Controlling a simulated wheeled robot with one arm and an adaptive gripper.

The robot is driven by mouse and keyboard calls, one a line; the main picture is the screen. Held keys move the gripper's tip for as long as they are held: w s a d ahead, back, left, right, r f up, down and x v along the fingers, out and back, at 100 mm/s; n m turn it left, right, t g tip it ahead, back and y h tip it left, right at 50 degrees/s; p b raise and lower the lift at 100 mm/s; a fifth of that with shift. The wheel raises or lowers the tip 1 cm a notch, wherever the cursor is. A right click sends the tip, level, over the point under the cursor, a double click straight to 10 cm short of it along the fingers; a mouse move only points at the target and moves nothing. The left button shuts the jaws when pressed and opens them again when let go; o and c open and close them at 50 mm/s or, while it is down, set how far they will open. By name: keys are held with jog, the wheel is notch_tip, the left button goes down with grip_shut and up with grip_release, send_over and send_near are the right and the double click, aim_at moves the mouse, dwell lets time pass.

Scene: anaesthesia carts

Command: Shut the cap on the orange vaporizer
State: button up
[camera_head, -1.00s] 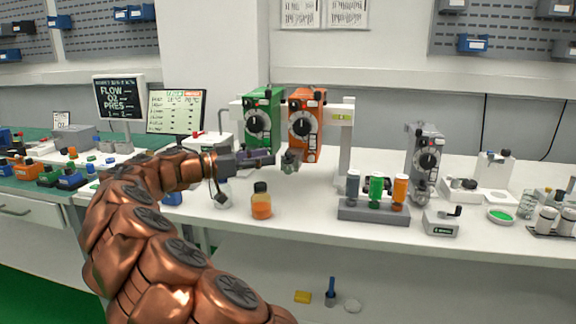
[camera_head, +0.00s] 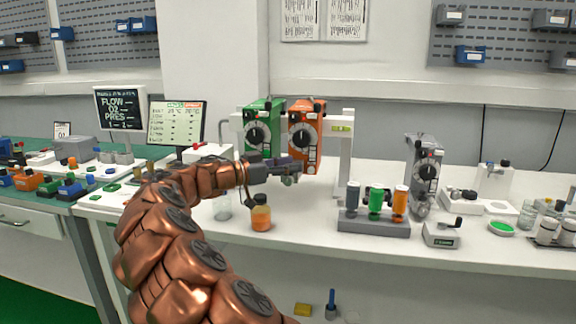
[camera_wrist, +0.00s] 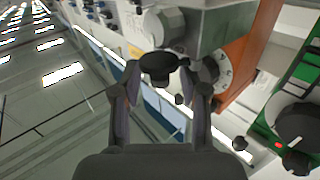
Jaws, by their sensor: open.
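The orange vaporizer (camera_head: 305,138) hangs on the white stand, right of the green vaporizer (camera_head: 264,130). Its orange side also shows in the wrist view (camera_wrist: 248,62), with a grey filler block (camera_wrist: 205,27) beside it. A dark round cap (camera_wrist: 158,66) on a short neck sits by the block, between my fingertips. My gripper (camera_wrist: 160,88) is open, one finger on each side of the cap; I cannot tell whether either touches it. In the head view my gripper (camera_head: 294,168) is at the orange vaporizer's lower front and hides most of the filler.
An orange-filled bottle (camera_head: 261,215) and a clear jar (camera_head: 222,208) stand on the bench below my arm. A grey rack (camera_head: 374,222) with several coloured bottles stands to the right. A grey vaporizer (camera_head: 424,165) is farther right. Some bare bench lies before the stand.

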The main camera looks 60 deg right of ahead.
grip_shut()
